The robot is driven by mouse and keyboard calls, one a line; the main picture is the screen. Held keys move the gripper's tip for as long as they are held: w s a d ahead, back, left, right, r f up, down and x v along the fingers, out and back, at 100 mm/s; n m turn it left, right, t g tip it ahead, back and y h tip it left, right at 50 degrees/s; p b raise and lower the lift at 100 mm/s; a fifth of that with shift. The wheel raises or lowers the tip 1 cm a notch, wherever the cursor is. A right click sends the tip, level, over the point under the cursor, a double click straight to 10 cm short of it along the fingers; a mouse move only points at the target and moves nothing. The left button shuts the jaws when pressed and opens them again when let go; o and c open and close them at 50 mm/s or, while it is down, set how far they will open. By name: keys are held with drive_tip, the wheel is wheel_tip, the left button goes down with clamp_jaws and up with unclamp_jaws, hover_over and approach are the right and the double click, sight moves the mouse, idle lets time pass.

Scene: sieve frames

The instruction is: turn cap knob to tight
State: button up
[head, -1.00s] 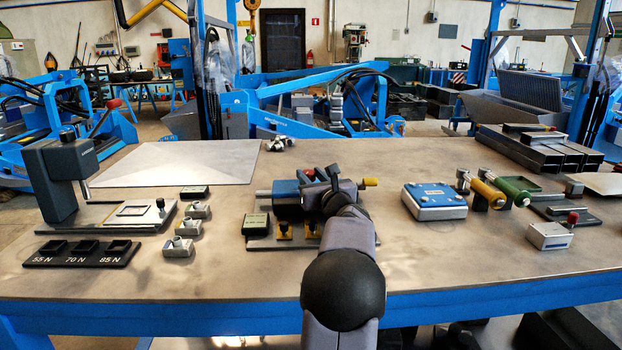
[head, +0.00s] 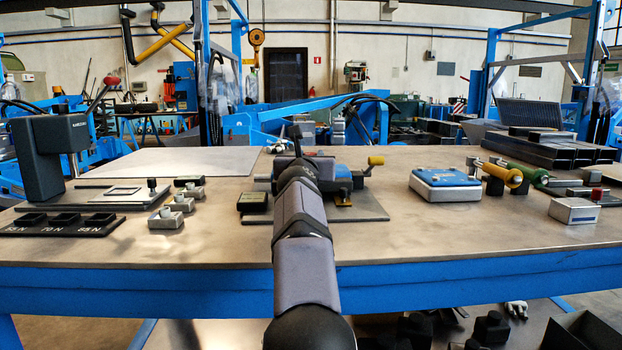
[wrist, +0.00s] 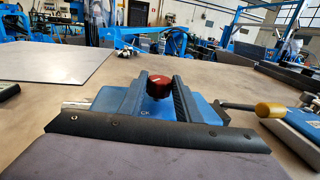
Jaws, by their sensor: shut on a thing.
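The red cap knob (wrist: 158,86) stands on top of a blue block (wrist: 118,104) and shows in the wrist view between the two dark fingers of my gripper (wrist: 160,92). The fingers are shut on the knob, one on each side. In the head view, my gripper (head: 297,160) is over the blue block (head: 328,166), and my own arm hides most of the block and the knob. Any mark for tight or loose cannot be read.
A yellow-ended handle (head: 376,160) sticks out right of the block. A small dark box (head: 252,202) stands left of it. A blue-topped box (head: 445,184) is further right. A press (head: 50,155) and a three-slot black tray (head: 62,222) stand at the left.

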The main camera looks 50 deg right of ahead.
drive_tip(key=shift+w+a+f+m+g+h+b, duration=0.15)
drive_tip(key=shift+m+g+h+b, duration=0.15)
drive_tip(key=shift+m+g+h, duration=0.25)
drive_tip(key=shift+w+r+m+g+h+b, duration=0.15)
drive_tip(key=shift+m+g+h+b, duration=0.25)
drive_tip(key=shift+g, duration=0.35)
drive_tip(key=shift+m+g+h+p, duration=0.45)
drive_tip(key=shift+m+g+p, duration=0.4)
drive_tip(key=shift+g, duration=0.45)
drive_tip(key=shift+f+m+g, duration=0.1)
drive_tip(key=shift+m+g, duration=0.2)
drive_tip(key=o, duration=1.1)
drive_tip(key=shift+c, duration=0.2)
drive_tip(key=shift+a, duration=0.1)
drive_tip(key=shift+b+v, duration=1.25)
drive_tip(key=shift+v, duration=2.35)
